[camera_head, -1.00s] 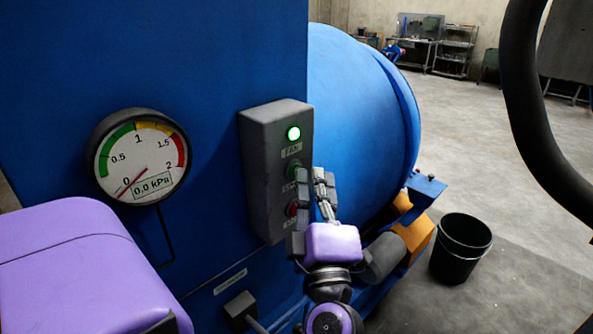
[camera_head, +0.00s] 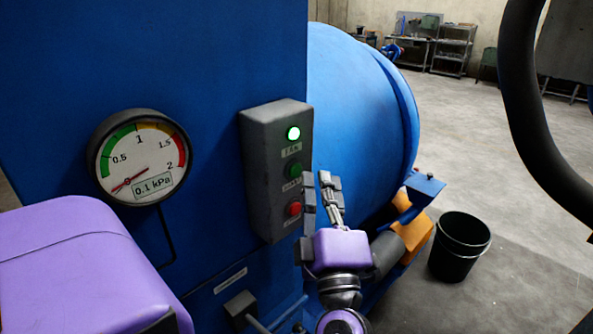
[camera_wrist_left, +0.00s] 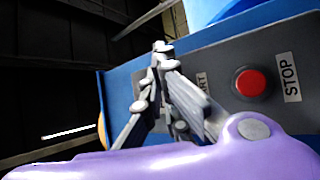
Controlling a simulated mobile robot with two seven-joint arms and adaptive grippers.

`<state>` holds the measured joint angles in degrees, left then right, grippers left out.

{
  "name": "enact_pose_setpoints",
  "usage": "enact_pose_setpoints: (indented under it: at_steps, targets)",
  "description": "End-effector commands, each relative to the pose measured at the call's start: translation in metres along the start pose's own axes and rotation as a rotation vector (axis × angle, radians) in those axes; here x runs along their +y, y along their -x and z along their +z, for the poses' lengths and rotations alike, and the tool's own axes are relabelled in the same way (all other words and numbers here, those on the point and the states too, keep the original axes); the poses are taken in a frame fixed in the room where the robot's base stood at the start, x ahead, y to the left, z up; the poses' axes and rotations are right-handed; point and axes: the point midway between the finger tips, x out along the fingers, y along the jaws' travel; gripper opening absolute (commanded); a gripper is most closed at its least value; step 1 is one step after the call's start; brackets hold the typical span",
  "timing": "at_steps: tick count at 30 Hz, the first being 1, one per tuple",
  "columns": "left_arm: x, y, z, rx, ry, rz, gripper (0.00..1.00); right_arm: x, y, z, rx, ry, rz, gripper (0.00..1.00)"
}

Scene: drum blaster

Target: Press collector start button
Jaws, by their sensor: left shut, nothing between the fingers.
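The grey control box (camera_head: 262,190) is fixed to the blue machine wall. Its front has a lit green lamp (camera_head: 293,133) on top, a green start button (camera_head: 294,169) in the middle and a red stop button (camera_head: 294,209) below. My left gripper (camera_head: 322,180) is shut and empty, just right of the box and apart from the green button. In the left wrist view the gripper fingers (camera_wrist_left: 162,55) cover the green button and part of the START label; the red button (camera_wrist_left: 250,83) beside STOP is clear.
A round gauge (camera_head: 139,157) on the wall reads 0.1 kPa. A big blue drum (camera_head: 360,120) stands behind my gripper. A black bucket (camera_head: 459,248) is on the floor to the right. A dark hose (camera_head: 535,110) hangs at the right.

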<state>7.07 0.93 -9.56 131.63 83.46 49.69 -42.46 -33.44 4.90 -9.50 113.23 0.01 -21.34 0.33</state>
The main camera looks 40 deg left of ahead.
Motion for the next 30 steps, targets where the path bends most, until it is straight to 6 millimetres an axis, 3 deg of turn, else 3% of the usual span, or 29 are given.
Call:
enact_pose_setpoints:
  at_steps: [15,30]
  targets:
    - [0.023,0.032,0.023,-0.001,0.001,-0.001,0.0,-0.002,0.0,-0.005,0.007,-0.009,0.001,0.4]
    - [0.025,0.034,0.025,0.0,0.0,0.0,0.0,0.0,0.001,-0.004,0.006,-0.001,0.0,0.4]
